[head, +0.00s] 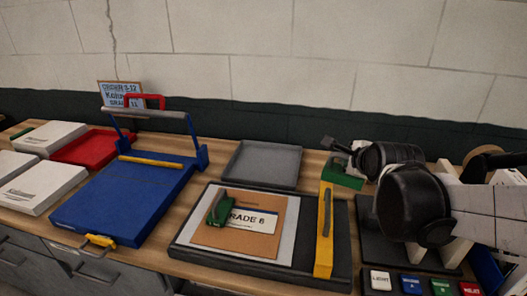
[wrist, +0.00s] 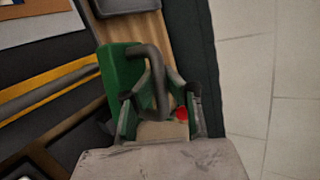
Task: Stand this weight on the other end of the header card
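A green weight with a dark grey arched handle (wrist: 152,62) stands to the right of the yellow bar; it also shows in the head view (head: 343,176). My gripper (wrist: 160,92) is at this weight, with a finger on each side of the handle. Whether the fingers press on it is unclear. In the head view my gripper (head: 338,147) is just above the weight. The header card (head: 257,220), marked GRADE 6, lies on a brown sheet (head: 234,239). Another green weight (head: 219,207) stands on the card's left end. The card's right end is bare.
A grey tray (head: 262,164) lies behind the card. Labelled blocks (head: 411,285) sit at front right.

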